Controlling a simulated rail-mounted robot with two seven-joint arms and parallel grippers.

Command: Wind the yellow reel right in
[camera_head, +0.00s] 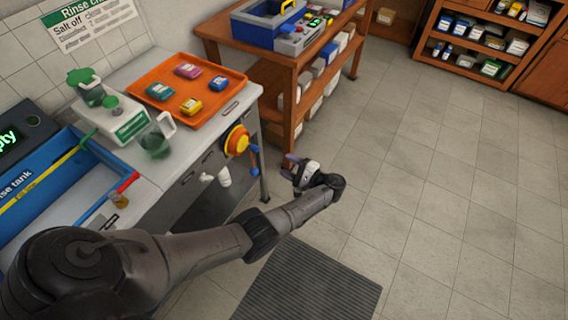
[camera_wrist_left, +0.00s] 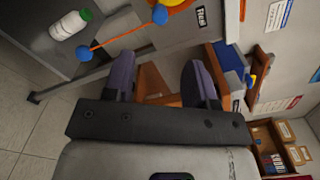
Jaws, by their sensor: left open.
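An orange cord (camera_wrist_left: 118,38) hangs out below the reel and ends in a blue ball (camera_wrist_left: 83,54), also in the head view (camera_head: 256,171). My left gripper (camera_head: 289,167) is open and empty, to the right of the reel and apart from it. Its two fingers show in the wrist view (camera_wrist_left: 157,70). My right gripper is out of view.
A white bottle (camera_wrist_left: 70,25) with a green cap stands on a shelf under the bench. An orange tray (camera_head: 190,108) with several coloured blocks lies on top. A wooden rack (camera_head: 285,62) stands behind my gripper. The tiled floor (camera_head: 430,190) is clear.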

